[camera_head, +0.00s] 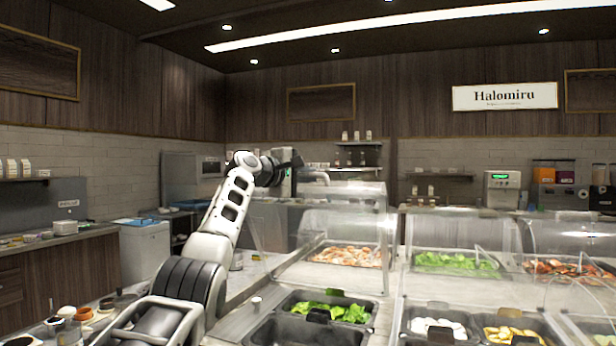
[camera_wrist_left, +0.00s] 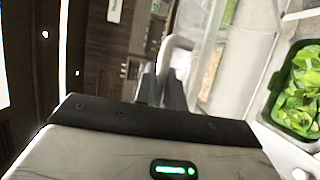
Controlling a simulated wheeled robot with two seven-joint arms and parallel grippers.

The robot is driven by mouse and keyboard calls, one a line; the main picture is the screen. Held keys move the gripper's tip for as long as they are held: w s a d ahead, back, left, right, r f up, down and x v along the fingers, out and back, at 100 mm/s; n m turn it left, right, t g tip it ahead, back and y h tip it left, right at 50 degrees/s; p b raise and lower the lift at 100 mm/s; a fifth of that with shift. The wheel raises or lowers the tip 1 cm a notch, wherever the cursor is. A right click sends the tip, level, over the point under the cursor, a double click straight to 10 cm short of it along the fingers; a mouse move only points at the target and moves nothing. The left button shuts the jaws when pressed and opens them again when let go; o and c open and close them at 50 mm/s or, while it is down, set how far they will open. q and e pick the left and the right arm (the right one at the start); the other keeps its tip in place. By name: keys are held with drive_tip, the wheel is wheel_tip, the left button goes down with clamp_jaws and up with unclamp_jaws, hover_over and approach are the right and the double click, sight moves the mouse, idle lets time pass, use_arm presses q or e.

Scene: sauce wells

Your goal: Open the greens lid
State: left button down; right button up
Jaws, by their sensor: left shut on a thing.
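My left arm reaches up and forward, with my left gripper (camera_head: 297,159) high above the counter. In the left wrist view, the gripper (camera_wrist_left: 163,90) is shut on a pale bent handle (camera_wrist_left: 178,50). A clear lid (camera_head: 310,220) stands raised behind the near greens pan, just below the gripper. The dark greens pan (camera_head: 292,300) is uncovered and holds green leaves (camera_head: 338,310). The leaves also show at the right of the left wrist view (camera_wrist_left: 303,85). The exact join of handle and lid is hard to make out. My right gripper is not in view.
A pan of orange-pink food (camera_head: 347,256) sits behind the greens pan. More clear covers stand at the right, over other greens (camera_head: 455,262) and further pans. Sauce jars (camera_head: 67,313) stand at the lower left.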

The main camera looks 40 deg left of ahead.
use_arm(q)
drive_tip(key=shift+f, duration=0.15)
drive_tip(key=c, duration=1.8)
unclamp_jaws()
drive_tip(key=shift+a, duration=0.1)
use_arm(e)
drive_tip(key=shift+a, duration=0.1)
use_arm(q)
drive_tip(key=shift+o, duration=0.2)
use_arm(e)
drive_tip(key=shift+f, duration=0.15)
